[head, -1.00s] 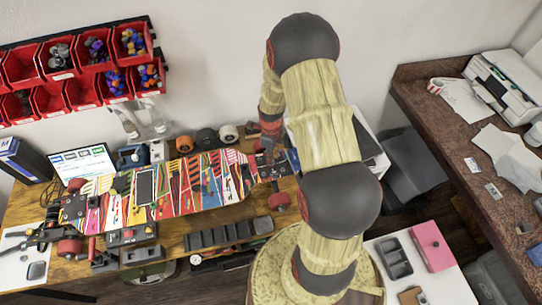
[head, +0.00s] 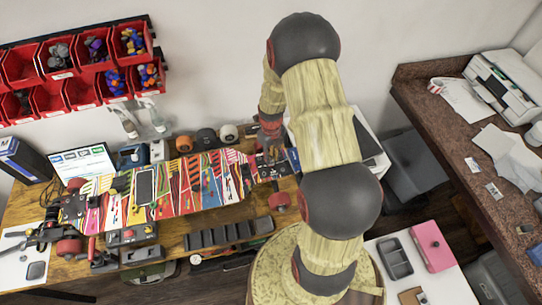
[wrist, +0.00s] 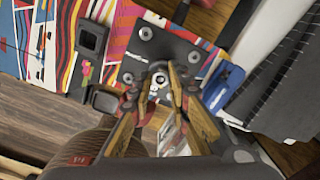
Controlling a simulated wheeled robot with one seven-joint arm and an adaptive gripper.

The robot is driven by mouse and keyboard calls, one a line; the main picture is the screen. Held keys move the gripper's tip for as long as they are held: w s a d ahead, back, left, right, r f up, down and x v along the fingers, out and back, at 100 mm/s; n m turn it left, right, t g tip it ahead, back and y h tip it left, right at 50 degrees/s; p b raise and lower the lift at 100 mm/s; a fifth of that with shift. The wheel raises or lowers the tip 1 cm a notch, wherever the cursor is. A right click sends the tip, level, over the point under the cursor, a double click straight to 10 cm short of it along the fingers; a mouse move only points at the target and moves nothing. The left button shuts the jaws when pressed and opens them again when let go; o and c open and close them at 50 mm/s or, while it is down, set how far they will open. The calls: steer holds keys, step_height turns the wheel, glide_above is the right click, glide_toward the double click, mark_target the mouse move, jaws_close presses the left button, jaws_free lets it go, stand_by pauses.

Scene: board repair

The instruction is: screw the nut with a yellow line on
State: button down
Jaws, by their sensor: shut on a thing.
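The skateboard (head: 200,187), with a multicoloured striped underside, lies on the wooden bench. Its dark metal truck plate (wrist: 160,48) shows in the wrist view, with round bolt heads or nuts at its corners. My gripper (head: 268,150) is over the board's right end, beside the truck. In the wrist view my gripper (wrist: 162,82) has its fingertips close together at the plate, around a small, pale metal nut (wrist: 160,77). The fingers hide part of it, and I cannot make out a yellow line on it. I cannot tell how it sits on its bolt.
A blue part (wrist: 222,86) lies right of the plate in the wrist view. Red bins (head: 55,55) hang on the wall. Several wheels (head: 207,138) stand behind the board. A black tray (head: 218,235) lies in front, and a white table with a pink box (head: 432,246) is at lower right.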

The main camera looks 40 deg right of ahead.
steer(key=c, duration=1.7)
jaws_free()
steer(key=shift+o, duration=0.4)
steer(key=c, duration=0.3)
steer(key=shift+c, duration=0.2)
steer(key=n, duration=0.5)
steer(key=shift+n, duration=0.3)
steer(key=n, duration=0.5)
steer(key=shift+n+b, duration=0.3)
steer(key=shift+n, duration=0.1)
